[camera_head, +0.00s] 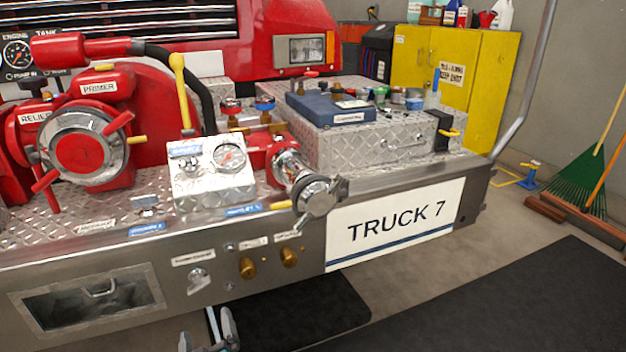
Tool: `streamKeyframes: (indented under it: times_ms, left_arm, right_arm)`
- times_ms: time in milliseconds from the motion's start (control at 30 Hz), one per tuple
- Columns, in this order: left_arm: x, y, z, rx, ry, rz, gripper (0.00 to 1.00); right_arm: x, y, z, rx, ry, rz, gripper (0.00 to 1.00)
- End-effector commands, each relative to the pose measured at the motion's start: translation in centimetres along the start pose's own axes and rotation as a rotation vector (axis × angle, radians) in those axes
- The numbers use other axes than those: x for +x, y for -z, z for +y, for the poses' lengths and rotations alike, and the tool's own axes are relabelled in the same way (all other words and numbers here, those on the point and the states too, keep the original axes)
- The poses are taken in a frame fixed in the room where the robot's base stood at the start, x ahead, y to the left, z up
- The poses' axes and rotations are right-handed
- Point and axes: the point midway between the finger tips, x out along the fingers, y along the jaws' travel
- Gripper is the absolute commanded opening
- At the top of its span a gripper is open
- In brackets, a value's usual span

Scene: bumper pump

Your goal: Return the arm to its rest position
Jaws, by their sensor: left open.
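My left gripper (207,336) shows at the bottom edge of the head view, left of the middle. Its fingers are apart, and I see nothing between them. It is below the front face of the truck bumper (170,268), near the brass fittings and the recessed tray. Most of the left arm is cut off by the bottom edge. My right gripper and arm are not in view.
On the bumper stand a red pump (82,150), a gauge panel (213,172), a capped outlet (312,190) and a diamond-plate box (375,140) with a blue case (325,108). Black mats (530,300) lie on the floor. A yellow cabinet (455,85) stands behind.

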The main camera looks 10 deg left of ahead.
Motion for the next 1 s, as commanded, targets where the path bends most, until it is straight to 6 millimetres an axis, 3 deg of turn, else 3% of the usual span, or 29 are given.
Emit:
streamKeyframes:
  times_ms: [167, 333, 467, 700, 900, 1000]
  left_arm:
    - [-2.4, 0.1, 3.2, 0.064, -0.231, -0.099, 0.94]
    - [-8.4, -0.8, 6.6, 0.219, -0.511, -0.323, 0.94]
    - [-12.9, -1.5, 6.9, 0.352, -0.613, -0.491, 0.94]
    - [-19.1, -1.1, 4.7, 0.577, -0.633, -0.724, 0.94]
    - [-18.9, 2.8, 5.3, 0.594, -0.609, -0.727, 0.94]
    - [-18.9, 4.5, 5.5, 0.602, -0.598, -0.724, 0.94]
  right_arm:
    - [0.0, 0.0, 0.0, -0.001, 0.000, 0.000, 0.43]
    - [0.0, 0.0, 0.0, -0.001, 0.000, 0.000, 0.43]
    - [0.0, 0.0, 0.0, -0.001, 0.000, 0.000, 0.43]
    - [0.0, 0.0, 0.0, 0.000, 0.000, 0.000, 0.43]
    - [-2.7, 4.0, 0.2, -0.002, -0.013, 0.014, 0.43]
    - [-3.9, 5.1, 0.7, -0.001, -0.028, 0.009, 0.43]
